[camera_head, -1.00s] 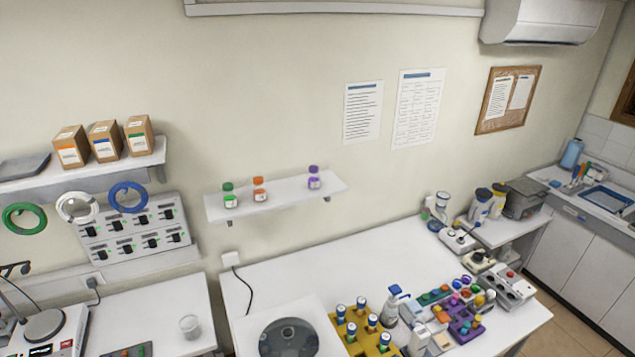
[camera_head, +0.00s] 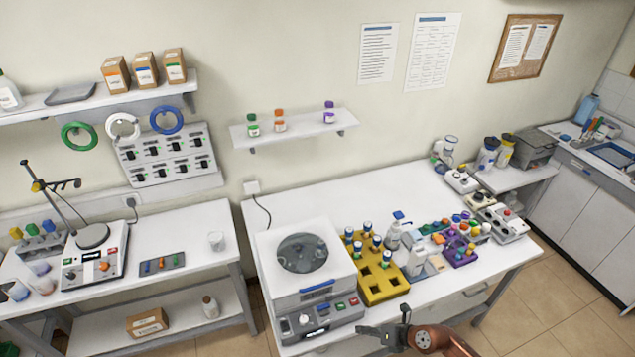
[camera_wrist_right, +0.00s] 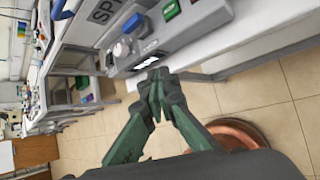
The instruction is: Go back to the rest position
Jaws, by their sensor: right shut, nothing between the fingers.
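My right gripper (camera_head: 384,332) shows at the bottom of the head view, in front of the front edge of the white table (camera_head: 315,214). In the right wrist view its two green-and-dark fingers (camera_wrist_right: 158,80) meet at the tips, with nothing between them. That view shows the tips near the front panel of a grey machine (camera_wrist_right: 185,30); I cannot tell whether they touch it. My left gripper is not in the head view.
The white centrifuge (camera_head: 313,290) and a yellow rack (camera_head: 376,293) with several vials stand near the table's front edge. Bottles and coloured racks crowd the right side. Another bench (camera_head: 175,232) stands at the left. The tiled floor (camera_head: 560,315) in front is clear.

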